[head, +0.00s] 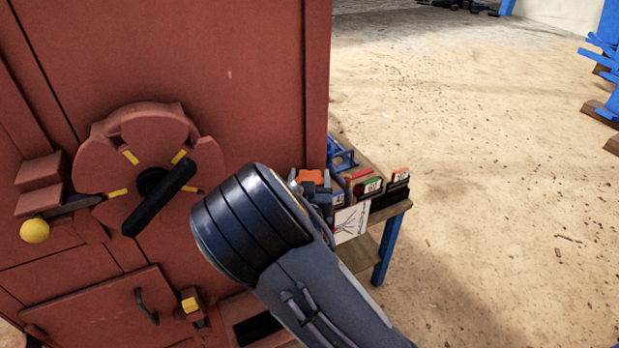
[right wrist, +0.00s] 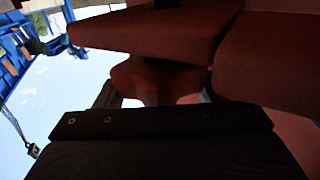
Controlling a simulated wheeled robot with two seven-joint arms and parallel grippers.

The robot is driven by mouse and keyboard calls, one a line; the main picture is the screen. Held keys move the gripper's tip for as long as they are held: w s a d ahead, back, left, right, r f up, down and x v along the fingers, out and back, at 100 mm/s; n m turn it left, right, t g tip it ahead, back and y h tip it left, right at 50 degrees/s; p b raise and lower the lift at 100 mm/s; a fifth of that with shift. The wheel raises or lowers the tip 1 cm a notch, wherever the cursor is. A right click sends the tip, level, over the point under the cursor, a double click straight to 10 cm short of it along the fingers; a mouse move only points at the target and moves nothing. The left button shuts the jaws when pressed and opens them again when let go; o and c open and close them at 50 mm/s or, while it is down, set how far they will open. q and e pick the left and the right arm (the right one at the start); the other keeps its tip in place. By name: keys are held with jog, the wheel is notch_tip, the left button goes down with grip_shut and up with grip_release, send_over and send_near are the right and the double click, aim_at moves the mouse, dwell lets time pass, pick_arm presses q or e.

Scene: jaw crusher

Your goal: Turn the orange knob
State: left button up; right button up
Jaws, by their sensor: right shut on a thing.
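The orange knob (head: 310,175) shows as a small bright piece near the right edge of the red machine (head: 255,80) in the head view. My right gripper (head: 316,187) is at it, partly hidden behind my grey wrist. In the right wrist view, a shaded orange-brown piece, seemingly the knob (right wrist: 148,82), sits between the two fingers of my right gripper (right wrist: 155,95), which is shut on it. The knob's turn angle cannot be told. My left gripper is not in view.
The machine's front carries a round dial with a black handle (head: 160,195), a yellow ball-ended lever (head: 34,231) and a small door handle (head: 147,306). A blue-legged table (head: 388,250) with bins stands behind my right wrist. Sandy ground at right is open.

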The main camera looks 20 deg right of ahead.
jog(key=shift+d+f+n+t+y+b, duration=0.15)
jog(key=shift+n+t+y+b, duration=0.45)
jog(key=shift+y+b, duration=0.45)
jog(key=n+y+b, duration=0.3)
jog(key=y+b, duration=0.1)
jog(key=n+t+y+b, duration=0.1)
jog(key=n+y+b, duration=0.2)
jog(key=y+b, duration=0.1)
jog(key=shift+d+y, duration=0.2)
jog(key=shift+y, duration=0.35)
jog(key=n+y+b, duration=0.1)
jog(key=n+y, duration=0.1)
jog(key=shift+g+y, duration=0.4)
jog(key=shift+a+n+g+y, duration=0.1)
jog(key=shift+n+g+y, duration=0.2)
jog(key=shift+n+y, duration=0.3)
jog(key=shift+r+n+g+y, duration=0.2)
jog(key=shift+n+g+y, duration=0.45)
jog(key=shift+y, duration=0.55)
jog(key=shift+a+n+g+y+p, duration=0.2)
jog(key=shift+n+g+y+p, duration=0.5)
jog(key=shift+n+g+y, duration=0.9)
jog(key=shift+y, duration=0.4)
